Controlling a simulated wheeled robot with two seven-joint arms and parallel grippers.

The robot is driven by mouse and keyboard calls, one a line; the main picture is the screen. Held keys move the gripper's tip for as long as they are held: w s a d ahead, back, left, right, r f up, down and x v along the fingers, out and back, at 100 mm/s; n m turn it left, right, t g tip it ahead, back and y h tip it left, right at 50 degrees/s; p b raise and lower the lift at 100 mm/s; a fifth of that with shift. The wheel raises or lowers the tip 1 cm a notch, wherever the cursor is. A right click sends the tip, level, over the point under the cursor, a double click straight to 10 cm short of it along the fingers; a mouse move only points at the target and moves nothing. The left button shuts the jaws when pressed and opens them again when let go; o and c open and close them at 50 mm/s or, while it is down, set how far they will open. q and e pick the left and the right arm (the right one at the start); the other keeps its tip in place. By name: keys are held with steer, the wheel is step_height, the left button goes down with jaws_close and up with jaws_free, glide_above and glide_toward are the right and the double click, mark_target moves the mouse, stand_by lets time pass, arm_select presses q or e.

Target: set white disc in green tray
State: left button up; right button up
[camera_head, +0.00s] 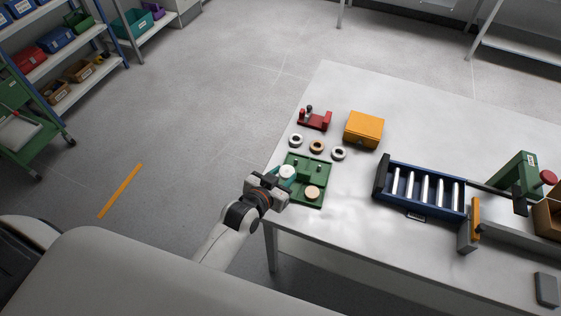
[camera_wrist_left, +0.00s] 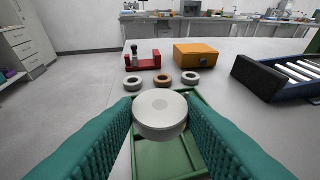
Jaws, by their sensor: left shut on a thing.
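The white disc (camera_wrist_left: 160,112) is between the teal fingertips of my left gripper (camera_wrist_left: 158,122), which is shut on it. In the head view my left gripper (camera_head: 284,178) is over the left side of the green tray (camera_head: 297,161), and part of the disc shows between the fingers. The tray also shows under and behind the disc in the wrist view (camera_wrist_left: 165,158). I cannot tell whether the disc touches the tray. A beige disc (camera_head: 312,192) lies in the tray's near right part. My right gripper is not in view.
Three rings (camera_head: 317,146) lie in a row just behind the tray. A red fixture (camera_head: 315,120) and an orange box (camera_head: 364,130) stand farther back. A blue roller conveyor (camera_head: 425,187) is to the right. The table's left edge runs close beside the tray.

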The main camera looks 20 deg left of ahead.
arm_select(q)
steer(key=shift+w+d, duration=0.1)
steer(key=shift+w, duration=0.25)
steer(key=shift+d+f+b, duration=0.1)
steer(key=shift+f+b, duration=0.15)
steer(key=shift+b, duration=0.05)
steer(key=shift+f+b, duration=0.8)
steer(key=shift+b, duration=0.05)
step_height(320, 180, down, 2)
steer(key=b, duration=0.2)
steer(key=shift+f+b, duration=0.2)
steer(key=shift+b, duration=0.15)
steer(key=shift+f+b, duration=0.55)
steer(key=shift+f, duration=0.5)
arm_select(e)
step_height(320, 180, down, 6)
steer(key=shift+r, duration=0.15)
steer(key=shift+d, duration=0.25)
arm_select(q)
steer(key=shift+f, duration=0.15)
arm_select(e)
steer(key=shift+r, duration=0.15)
arm_select(q)
steer(key=shift+f, duration=0.45)
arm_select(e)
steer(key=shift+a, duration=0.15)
